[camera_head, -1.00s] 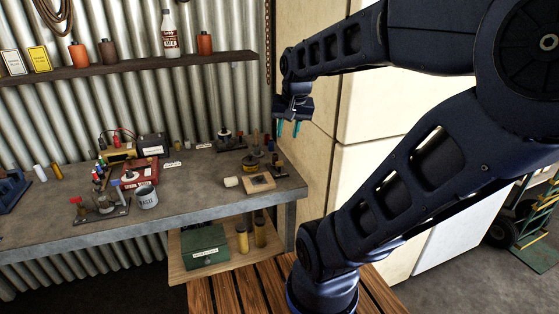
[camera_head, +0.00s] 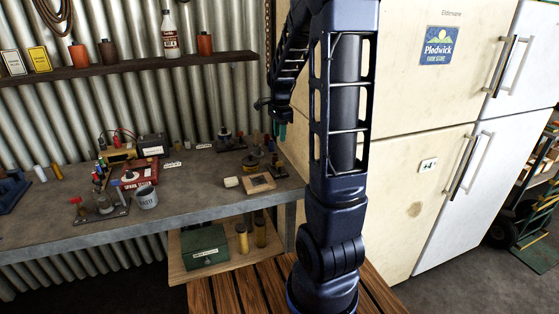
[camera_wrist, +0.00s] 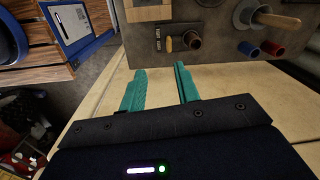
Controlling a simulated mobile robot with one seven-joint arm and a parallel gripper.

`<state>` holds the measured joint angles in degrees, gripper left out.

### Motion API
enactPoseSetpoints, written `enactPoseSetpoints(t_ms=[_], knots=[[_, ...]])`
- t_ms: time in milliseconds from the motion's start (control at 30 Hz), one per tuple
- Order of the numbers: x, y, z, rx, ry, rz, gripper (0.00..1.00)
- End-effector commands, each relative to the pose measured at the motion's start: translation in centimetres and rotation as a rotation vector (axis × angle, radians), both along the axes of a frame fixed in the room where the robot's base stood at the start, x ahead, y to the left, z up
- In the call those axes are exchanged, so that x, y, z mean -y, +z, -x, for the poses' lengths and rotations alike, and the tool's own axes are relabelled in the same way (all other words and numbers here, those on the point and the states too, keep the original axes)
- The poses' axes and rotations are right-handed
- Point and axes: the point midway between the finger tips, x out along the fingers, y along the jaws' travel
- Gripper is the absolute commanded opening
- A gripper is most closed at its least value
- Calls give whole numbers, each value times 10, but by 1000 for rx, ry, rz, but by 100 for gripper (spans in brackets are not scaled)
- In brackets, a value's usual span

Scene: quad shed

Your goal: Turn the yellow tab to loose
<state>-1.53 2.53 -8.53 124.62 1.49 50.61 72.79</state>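In the wrist view a small upright yellow tab (camera_wrist: 168,44) sits on a grey surface, just left of a brown round fitting (camera_wrist: 193,39). Small dark marks stand beside the tab; I cannot read them. My gripper (camera_wrist: 160,70) has its two teal fingers spread apart with nothing between them. The fingertips lie just below the tab in the picture, apart from it. In the head view my gripper (camera_head: 279,131) is partly hidden behind my arm, by the right end of the grey bench (camera_head: 190,195). I cannot make out the tab there.
Beside the tab stand a wooden-handled fitting (camera_wrist: 275,20), a blue cap (camera_wrist: 248,49) and a red cap (camera_wrist: 272,48). A wooden frame (camera_head: 259,183) and a white cylinder (camera_head: 231,182) lie on the bench. The cream fridge (camera_head: 410,110) stands close to my arm.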

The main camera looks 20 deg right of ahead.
Motion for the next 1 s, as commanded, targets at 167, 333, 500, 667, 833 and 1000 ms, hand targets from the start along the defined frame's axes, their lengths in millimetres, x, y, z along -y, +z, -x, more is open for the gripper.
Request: enactPoseSetpoints(t_ms=[167,333,500,667,833,1000], knots=[[6,-22,-20,-32,-119,3,32],[9,-31,-26,-42,-163,5,32],[9,-45,-26,-45,-165,5,32],[9,-71,-26,-46,-164,5,32],[9,-100,-25,-46,-164,5,32],[9,-122,-26,-44,-164,5,32]])
